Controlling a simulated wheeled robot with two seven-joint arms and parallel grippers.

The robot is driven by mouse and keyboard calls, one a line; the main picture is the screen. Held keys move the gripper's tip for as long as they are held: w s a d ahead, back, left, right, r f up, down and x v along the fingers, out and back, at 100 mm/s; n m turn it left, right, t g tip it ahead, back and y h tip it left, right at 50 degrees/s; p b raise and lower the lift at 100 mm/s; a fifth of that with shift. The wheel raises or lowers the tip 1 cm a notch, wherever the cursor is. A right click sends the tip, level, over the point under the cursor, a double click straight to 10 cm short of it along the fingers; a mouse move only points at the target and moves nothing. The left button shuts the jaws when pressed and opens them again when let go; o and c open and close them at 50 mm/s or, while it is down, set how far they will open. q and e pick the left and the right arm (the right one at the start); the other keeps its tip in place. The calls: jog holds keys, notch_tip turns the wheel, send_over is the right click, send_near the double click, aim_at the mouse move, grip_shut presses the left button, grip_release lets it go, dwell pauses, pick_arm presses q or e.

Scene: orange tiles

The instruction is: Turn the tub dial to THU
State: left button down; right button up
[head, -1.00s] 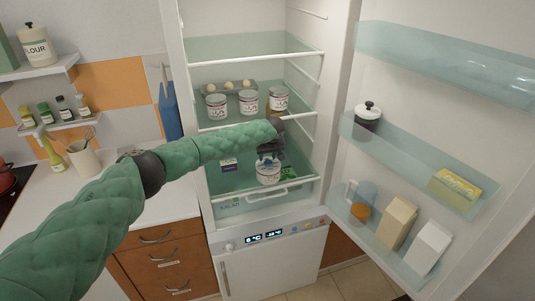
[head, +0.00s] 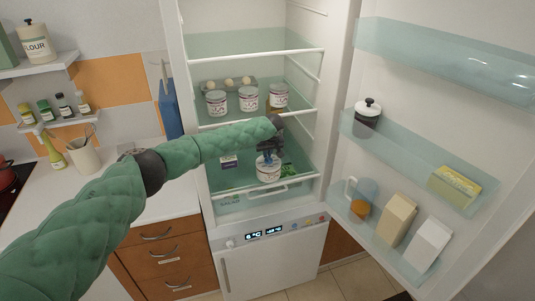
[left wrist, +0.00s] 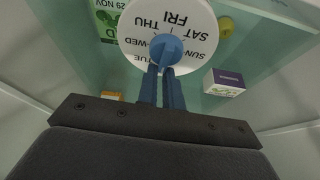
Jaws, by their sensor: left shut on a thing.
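The white tub (head: 268,174) stands on the lower fridge shelf, its round lid facing up. In the left wrist view, its white dial face (left wrist: 203,47) carries day names in black, among them SUN, SAT, FRI, THU, WED and TUE. A blue knob (left wrist: 166,47) sits at the dial's centre. My left gripper (head: 268,159) reaches down over the tub from above. In the left wrist view, its blue fingers (left wrist: 162,75) are shut on the knob. THU and FRI lie beyond the knob; I cannot tell exactly which day is marked. My right gripper is out of view.
Several labelled jars (head: 248,98) and an egg tray (head: 228,84) stand on the shelf above. A small purple-and-white box (left wrist: 224,82) and a green packet (left wrist: 108,18) lie near the tub. The open fridge door (head: 440,110) with its bins is on the right.

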pick_arm(q)
jog(key=shift+s+d+f+m+h+b, duration=0.15)
jog(key=shift+f+m+h+b, duration=0.25)
jog(key=shift+m+b, duration=0.65)
jog(key=m+h+b, duration=0.1)
jog(key=m+b, duration=0.1)
jog(key=m, duration=0.2)
jog(key=m+g+h+b, duration=0.1)
jog(key=m+b, duration=0.1)
jog(key=m, duration=0.2)
jog(key=d+m+h+b, duration=0.1)
jog(key=m+h+b, duration=0.1)
jog(key=m, duration=0.2)
jog(key=shift+s+r+g, duration=0.15)
jog(key=shift+r+g, duration=0.05)
jog(key=shift+g, duration=0.2)
jog(key=shift+b, duration=0.35)
jog(key=shift+m, duration=0.45)
jog(key=shift+r, duration=0.1)
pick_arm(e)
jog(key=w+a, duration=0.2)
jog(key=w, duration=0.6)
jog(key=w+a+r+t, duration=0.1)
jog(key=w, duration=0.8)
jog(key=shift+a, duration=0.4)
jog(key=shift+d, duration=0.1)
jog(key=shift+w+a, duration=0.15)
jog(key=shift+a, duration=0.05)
